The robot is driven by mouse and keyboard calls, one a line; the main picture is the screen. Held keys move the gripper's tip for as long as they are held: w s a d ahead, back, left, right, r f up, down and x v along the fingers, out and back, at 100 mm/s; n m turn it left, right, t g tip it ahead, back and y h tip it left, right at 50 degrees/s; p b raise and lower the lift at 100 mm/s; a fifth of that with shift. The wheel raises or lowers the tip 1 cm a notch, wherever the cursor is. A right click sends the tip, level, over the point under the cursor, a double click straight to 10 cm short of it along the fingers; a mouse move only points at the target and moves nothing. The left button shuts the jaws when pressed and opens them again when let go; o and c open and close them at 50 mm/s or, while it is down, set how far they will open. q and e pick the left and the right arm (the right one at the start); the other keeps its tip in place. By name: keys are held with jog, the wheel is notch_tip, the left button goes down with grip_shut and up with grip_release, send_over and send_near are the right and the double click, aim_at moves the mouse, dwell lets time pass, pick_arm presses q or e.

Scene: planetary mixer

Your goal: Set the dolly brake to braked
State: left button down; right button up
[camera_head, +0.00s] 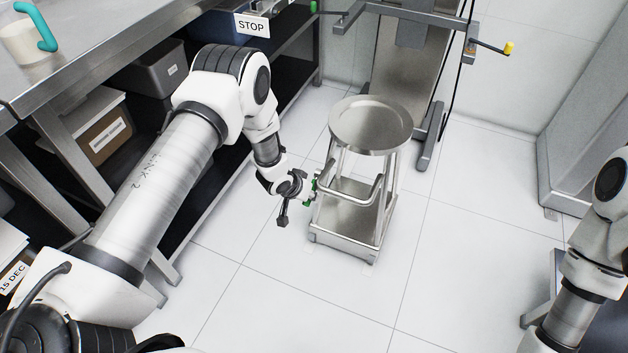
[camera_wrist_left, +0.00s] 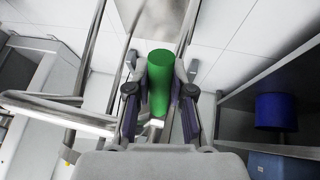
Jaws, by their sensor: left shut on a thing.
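The dolly (camera_head: 345,222) is a low steel frame on the tiled floor, with a round steel tray (camera_head: 371,124) at its top and a bent push handle at its front. The dolly brake shows as a green grip (camera_head: 315,184) at the dolly's left side. In the left wrist view the green grip (camera_wrist_left: 161,84) stands between the two fingers. My left gripper (camera_wrist_left: 160,108) is shut on it; in the head view the gripper (camera_head: 310,187) partly hides the grip. My right arm shows at the right edge, but its gripper is out of view.
A steel bench (camera_head: 95,50) with shelves, bins and boxes runs along the left, close to my left arm. A steel stand with a yellow-tipped crank (camera_head: 508,48) is behind the dolly. A grey cabinet (camera_head: 590,125) stands at the right. Floor in front is clear.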

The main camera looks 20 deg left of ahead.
dwell(0.3)
pick_arm(q)
jog(key=c, duration=1)
grip_release()
jog(key=v, duration=1.2)
